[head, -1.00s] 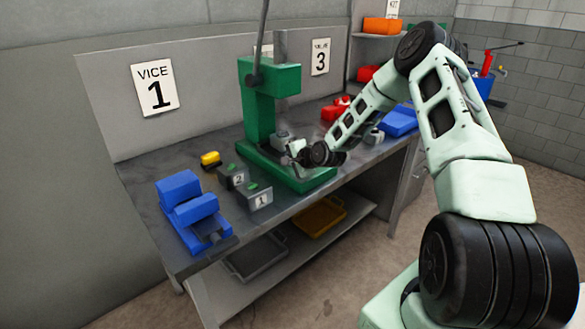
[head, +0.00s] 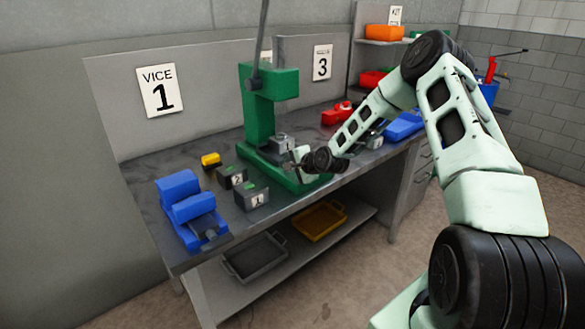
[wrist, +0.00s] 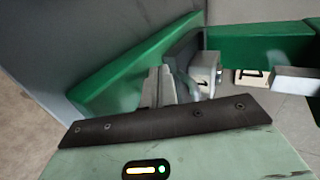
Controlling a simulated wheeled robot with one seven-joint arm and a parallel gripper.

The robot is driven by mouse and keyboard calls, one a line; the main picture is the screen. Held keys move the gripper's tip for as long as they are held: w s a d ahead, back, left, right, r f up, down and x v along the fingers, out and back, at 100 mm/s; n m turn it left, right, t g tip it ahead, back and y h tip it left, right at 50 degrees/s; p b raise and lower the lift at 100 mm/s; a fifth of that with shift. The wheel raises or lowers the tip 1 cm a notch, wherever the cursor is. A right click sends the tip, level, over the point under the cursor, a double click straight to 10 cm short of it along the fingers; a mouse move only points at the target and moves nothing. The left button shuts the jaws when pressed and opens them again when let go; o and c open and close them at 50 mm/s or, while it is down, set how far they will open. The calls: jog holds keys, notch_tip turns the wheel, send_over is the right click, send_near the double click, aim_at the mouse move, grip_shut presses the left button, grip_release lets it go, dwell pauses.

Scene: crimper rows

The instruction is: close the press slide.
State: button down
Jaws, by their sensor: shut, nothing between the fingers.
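The green press (head: 259,115) stands on the bench, with a lever rising from its top. A grey block (head: 280,143), which looks like the press slide, sits low at the press above its green base (head: 262,166). My gripper (head: 292,166) is shut and empty, at the front right of the grey block. In the wrist view my gripper (wrist: 168,86) points toward a grey block with a pale end (wrist: 205,68) between green press parts (wrist: 130,62). I cannot tell whether the fingertips touch it, nor how far open the slide is.
A blue vice (head: 190,210) stands at the bench's left end. Two grey blocks labelled 1 (head: 252,195) and 2 (head: 232,176) and a yellow item (head: 211,160) lie between it and the press. Red (head: 335,114) and blue (head: 405,126) items lie to the right.

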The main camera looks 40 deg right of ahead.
jog(key=shift+s+d+r, duration=0.15)
jog(key=shift+s+r, duration=0.05)
jog(key=shift+s, duration=0.5)
jog(key=b+v, duration=0.2)
jog(key=v, duration=0.7)
